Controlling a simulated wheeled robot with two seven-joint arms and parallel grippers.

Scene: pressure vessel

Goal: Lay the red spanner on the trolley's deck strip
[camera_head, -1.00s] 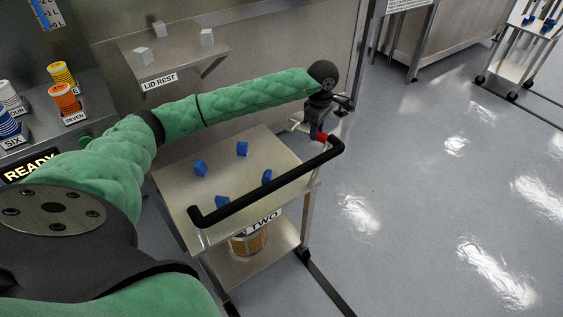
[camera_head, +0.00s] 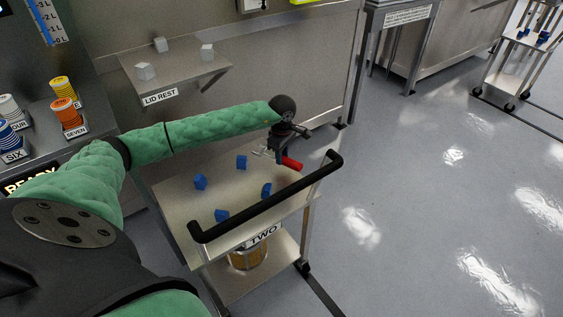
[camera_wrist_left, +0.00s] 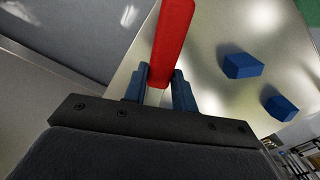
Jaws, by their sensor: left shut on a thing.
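The red spanner (camera_head: 291,163) is held by my left gripper (camera_head: 279,156) above the far right part of the trolley (camera_head: 180,205). In the head view its red handle sticks out to the right and its pale metal end to the left of the jaws. In the left wrist view the red handle (camera_wrist_left: 173,42) stands up between the two blue fingers of my left gripper (camera_wrist_left: 160,85), which are shut on it. The deck lies below it; I cannot tell the exact gap. No deck strip can be made out clearly. My right gripper is not in view.
Several blue blocks (camera_head: 200,182) stand on the trolley deck. A black handle bar (camera_head: 265,205) runs along the trolley's near side. The lid rest shelf (camera_head: 190,75) with grey blocks is behind. Open floor (camera_head: 420,190) lies to the right.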

